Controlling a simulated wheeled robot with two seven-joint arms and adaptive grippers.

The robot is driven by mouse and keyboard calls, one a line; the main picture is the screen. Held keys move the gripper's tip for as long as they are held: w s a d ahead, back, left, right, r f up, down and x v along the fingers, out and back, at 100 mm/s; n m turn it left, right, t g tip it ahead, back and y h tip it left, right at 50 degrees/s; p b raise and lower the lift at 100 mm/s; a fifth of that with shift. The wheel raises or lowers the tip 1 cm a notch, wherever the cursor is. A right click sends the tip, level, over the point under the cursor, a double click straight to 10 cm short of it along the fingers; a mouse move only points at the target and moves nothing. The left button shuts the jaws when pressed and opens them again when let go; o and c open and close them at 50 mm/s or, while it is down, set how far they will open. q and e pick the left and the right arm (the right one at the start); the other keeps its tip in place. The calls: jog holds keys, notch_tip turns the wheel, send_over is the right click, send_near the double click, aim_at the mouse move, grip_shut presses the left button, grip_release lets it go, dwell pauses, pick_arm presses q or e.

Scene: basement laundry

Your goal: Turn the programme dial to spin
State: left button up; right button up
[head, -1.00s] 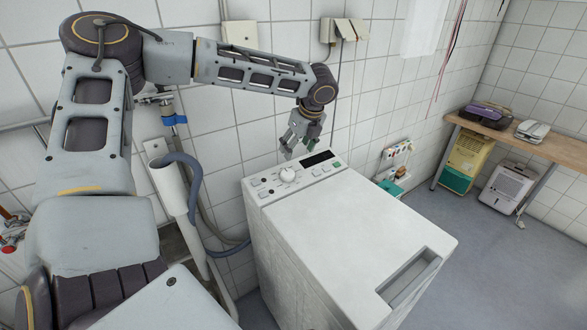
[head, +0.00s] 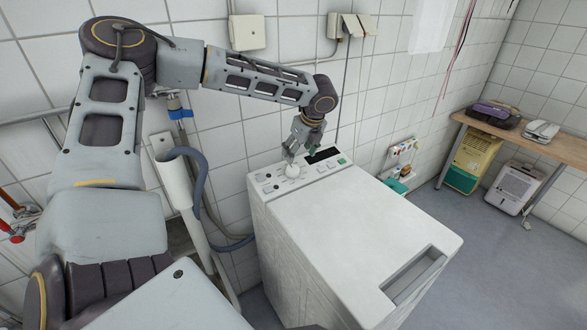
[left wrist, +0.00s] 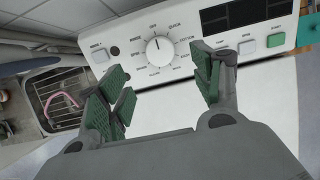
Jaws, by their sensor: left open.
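The programme dial (head: 291,171) is a round white knob on the sloped control panel (head: 330,168) of a white top-loading washing machine (head: 350,225). In the left wrist view the dial (left wrist: 160,50) has its dark pointer line near the top, close to the OFF label. Other printed labels ring it; most are too small to read surely. My left gripper (head: 291,153) is just above the dial. Its green-padded fingers (left wrist: 162,88) are open, spread left and right of the dial in the wrist view, with nothing between them. Contact cannot be told. My right gripper is not in view.
Beside the dial are a dark display (left wrist: 248,12) and several buttons, one of them green (left wrist: 276,40). A grey hose (head: 200,190) and a white pipe stand left of the machine. The tiled wall is close behind. The floor to the right (head: 490,260) is clear.

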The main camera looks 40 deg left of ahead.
aim_at(293, 169)
pick_arm(q)
jog(key=x, duration=0.7)
jog(key=shift+b, duration=0.3)
jog(key=shift+x, duration=1.15)
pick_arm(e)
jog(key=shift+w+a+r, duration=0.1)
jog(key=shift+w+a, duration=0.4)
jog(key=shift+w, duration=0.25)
pick_arm(q)
jog(key=c, duration=1)
